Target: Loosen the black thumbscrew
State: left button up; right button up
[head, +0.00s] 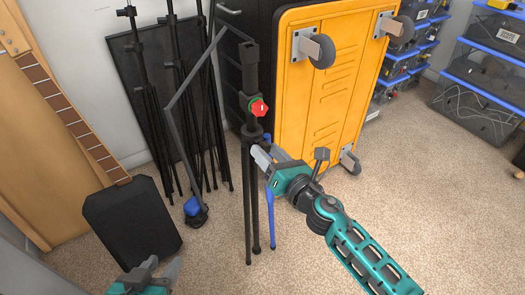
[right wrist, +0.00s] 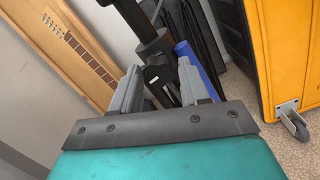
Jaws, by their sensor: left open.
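A black tripod stand (head: 248,200) stands upright in the middle of the head view, with a red knob (head: 259,107) on its upper collar. A black thumbscrew-like part (right wrist: 156,76) shows on the stand's collar in the right wrist view, between my right fingers. In the head view my right gripper (head: 264,156) covers this part. My right gripper (right wrist: 158,78) has its fingers apart around the black part; contact cannot be told. My left gripper (head: 162,268) is open and empty at the bottom left, away from the stand.
A yellow wheeled cabinet (head: 325,75) lies close behind and right of the stand. Other black stands (head: 183,90) lean at the wall on the left. A black panel (head: 132,222) and a guitar-like neck (head: 65,110) are at the left. The carpet (head: 440,185) on the right is clear.

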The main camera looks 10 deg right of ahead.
jog(key=shift+o, duration=0.6)
jog(key=shift+s, duration=0.1)
jog(key=shift+b+v, duration=0.35)
jog(key=shift+v, duration=2.55)
